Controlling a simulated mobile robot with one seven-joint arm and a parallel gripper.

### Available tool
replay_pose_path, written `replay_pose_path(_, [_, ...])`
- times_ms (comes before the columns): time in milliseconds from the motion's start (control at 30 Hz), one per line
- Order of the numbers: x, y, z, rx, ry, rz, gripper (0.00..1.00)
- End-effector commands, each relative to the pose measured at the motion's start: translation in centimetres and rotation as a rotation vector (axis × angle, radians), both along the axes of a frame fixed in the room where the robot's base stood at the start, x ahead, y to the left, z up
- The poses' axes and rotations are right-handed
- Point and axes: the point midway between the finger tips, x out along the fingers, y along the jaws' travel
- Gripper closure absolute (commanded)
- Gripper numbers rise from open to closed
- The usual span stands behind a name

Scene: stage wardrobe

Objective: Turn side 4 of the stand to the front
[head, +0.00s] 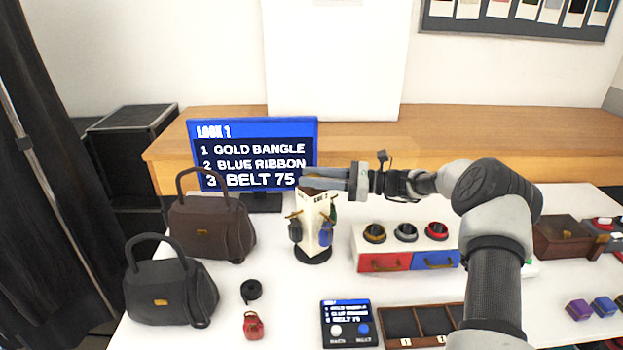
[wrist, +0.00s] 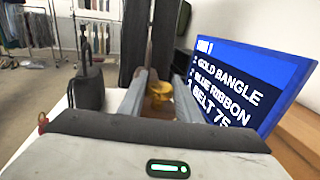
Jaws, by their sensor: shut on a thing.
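The stand (head: 313,228) is a cream, several-sided block on a round black base, upright on the white table, with small dark and blue items hung on its sides. A label near its top is too small to read surely, so I cannot tell which side faces front. My gripper (head: 306,180) reaches in level from the right, its fingers at the stand's top. In the wrist view my gripper (wrist: 159,82) is shut on a gold knob (wrist: 159,92) between the fingers. The fingers partly hide the stand's top.
A blue screen (head: 253,145) stands close behind the stand. A brown handbag (head: 212,235) and a black handbag (head: 170,292) are on the left. A drawer unit (head: 385,261) with rings on top is close on the right. A button panel (head: 346,340) and compartment tray (head: 425,311) lie in front.

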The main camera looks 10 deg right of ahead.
Motion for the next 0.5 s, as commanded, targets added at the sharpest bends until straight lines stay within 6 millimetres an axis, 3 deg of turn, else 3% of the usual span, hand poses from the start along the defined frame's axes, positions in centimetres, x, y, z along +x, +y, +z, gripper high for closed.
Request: replay_pose_path(500, [-0.02, -0.04, -0.32, -0.001, 0.002, 0.207, 1.00])
